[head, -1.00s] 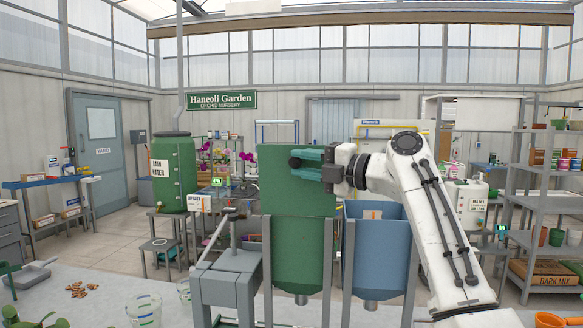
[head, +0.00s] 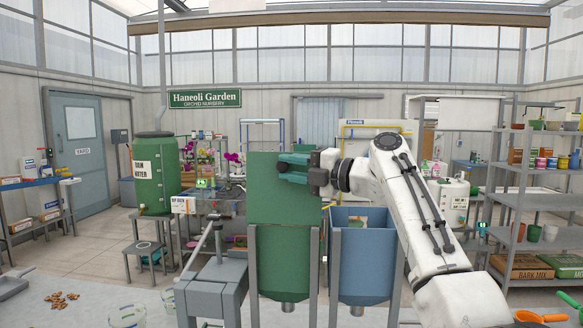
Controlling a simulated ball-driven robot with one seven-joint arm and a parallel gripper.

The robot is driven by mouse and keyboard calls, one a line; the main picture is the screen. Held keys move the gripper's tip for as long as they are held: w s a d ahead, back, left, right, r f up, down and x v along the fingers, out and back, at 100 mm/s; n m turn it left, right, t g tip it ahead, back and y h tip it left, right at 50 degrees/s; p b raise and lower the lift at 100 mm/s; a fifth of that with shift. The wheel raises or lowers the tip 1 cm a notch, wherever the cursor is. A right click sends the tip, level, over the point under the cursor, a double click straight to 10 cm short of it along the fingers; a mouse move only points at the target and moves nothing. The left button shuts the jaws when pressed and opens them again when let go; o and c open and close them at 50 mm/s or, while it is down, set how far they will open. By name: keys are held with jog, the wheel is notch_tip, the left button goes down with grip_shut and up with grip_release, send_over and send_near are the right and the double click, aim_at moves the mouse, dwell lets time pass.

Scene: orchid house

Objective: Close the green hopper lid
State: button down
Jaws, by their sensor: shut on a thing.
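The green hopper (head: 283,262) stands in front of me, left of a blue one. Its flat green lid (head: 265,200) stands raised, upright or nearly so, at the top of the hopper. My gripper (head: 284,167) reaches in from the right across the upper part of the lid. The hopper's mouth and the lid's hinge cannot be seen clearly from here.
The blue hopper (head: 366,262) stands open close on the right, below my arm. A grey press-like stand (head: 214,287) with an upright lever is close on the left. A green rain-water barrel (head: 156,175) stands further back. Shelves (head: 515,200) line the right side.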

jog(key=c, duration=1.1)
grip_release()
jog(key=shift+r, duration=0.3)
jog(key=shift+o, duration=1.3)
jog(key=shift+f, duration=0.1)
jog(key=shift+s+d+f, duration=0.1)
jog(key=shift+d+f, duration=0.05)
jog(key=shift+d, duration=0.1)
jog(key=b+v, duration=0.5)
jog(key=v, duration=0.5)
jog(key=shift+d, duration=0.15)
